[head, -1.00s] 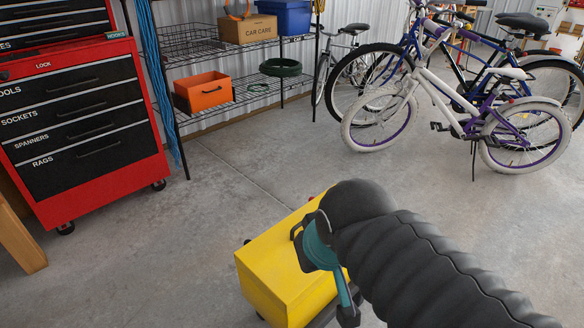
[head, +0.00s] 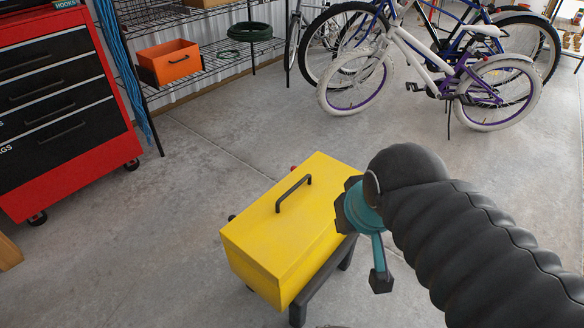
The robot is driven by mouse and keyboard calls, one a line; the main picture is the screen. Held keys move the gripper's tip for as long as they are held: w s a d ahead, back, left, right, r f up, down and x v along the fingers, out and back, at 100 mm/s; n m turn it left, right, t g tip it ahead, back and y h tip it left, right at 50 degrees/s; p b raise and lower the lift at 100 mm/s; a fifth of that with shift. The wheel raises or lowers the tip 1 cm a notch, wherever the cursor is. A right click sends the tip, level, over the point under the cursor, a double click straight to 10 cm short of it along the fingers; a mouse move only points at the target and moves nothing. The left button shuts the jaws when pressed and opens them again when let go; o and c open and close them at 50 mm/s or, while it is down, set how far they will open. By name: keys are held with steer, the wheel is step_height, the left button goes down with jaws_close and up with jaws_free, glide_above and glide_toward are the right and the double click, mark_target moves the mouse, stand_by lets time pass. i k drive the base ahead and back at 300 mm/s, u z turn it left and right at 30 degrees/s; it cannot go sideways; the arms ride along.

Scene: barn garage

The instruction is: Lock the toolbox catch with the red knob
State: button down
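The yellow toolbox (head: 275,235) sits closed on a low dark stand (head: 322,280) in the lower middle of the head view. A black handle (head: 293,192) stands on its lid. A small red knob (head: 293,168) just shows past the far edge of the toolbox; the catch under it is hidden. A dark part (head: 231,217) peeks out at the left side. My gripper (head: 362,240), teal and black, is at the right side of the toolbox, overlapping its edge in the picture. Its fingers are partly hidden, so its opening is unclear. I see nothing held.
A red tool cabinet (head: 65,110) on wheels stands at the left. A wire shelf with an orange box (head: 169,62) and bicycles (head: 430,75) are at the back. Concrete floor (head: 200,150) is open around the toolbox's far and left sides.

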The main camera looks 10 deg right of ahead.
mark_target(280, 298)
steer(key=u, duration=0.9)
steer(key=k, duration=0.75)
steer(key=z, duration=0.7)
steer(key=i, duration=1)
